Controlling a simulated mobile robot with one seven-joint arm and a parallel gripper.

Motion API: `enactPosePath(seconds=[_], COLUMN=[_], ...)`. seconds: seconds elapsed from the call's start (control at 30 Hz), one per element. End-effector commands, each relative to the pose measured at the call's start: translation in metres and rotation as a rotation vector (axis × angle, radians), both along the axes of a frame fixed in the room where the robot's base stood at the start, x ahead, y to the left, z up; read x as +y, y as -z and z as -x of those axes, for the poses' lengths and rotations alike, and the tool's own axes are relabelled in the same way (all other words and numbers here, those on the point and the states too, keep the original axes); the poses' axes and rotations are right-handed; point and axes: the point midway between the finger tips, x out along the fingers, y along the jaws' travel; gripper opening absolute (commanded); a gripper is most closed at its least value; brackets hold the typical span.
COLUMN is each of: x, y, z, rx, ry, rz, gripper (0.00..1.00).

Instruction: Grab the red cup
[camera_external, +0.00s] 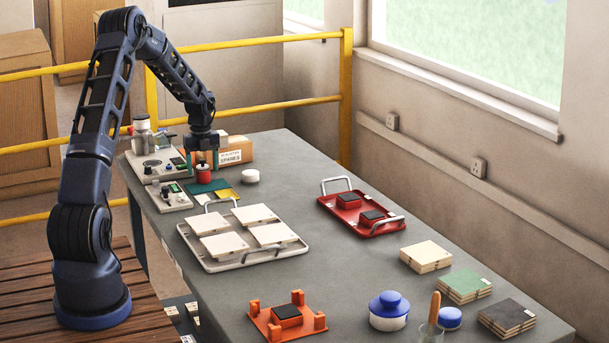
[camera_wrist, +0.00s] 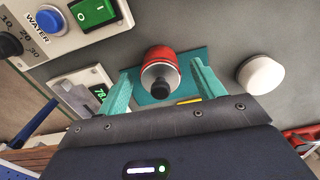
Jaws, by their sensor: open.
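The red cup (camera_external: 203,174) stands at the far end of the grey table, by a teal mat. In the wrist view the red cup (camera_wrist: 158,53) shows a red side, a pale round top and a dark knob. My gripper (camera_external: 202,158) points down just above the cup. In the wrist view my gripper (camera_wrist: 161,82) has its two teal fingers apart, one on each side of the cup in the picture. The gripper is open and empty. I cannot tell whether the fingertips reach down past the cup's top.
A control panel with a "WATER" button (camera_wrist: 50,20) and a small scale (camera_wrist: 85,90) stand left of the cup. A white round puck (camera_wrist: 261,75) is close on the right. A cardboard box (camera_external: 236,152) stands behind. The tile tray (camera_external: 216,265) lies in front.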

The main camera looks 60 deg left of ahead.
Motion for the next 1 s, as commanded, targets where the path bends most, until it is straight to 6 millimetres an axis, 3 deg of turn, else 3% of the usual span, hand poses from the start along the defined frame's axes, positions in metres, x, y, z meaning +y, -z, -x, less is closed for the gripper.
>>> enactPosePath(seconds=[0.13,0.37,0.67,1.0], x=[0.0,0.0,0.0,0.001], y=[0.017,0.02,0.019,0.012], z=[-0.001,-0.001,0.0,-0.001], rx=[0.0,-0.001,-0.001,-0.002], ry=[0.001,0.0,0.0,-0.001], rz=[0.0,-0.001,-0.001,-0.003], gripper=[0.68,0.68,0.15,0.15])
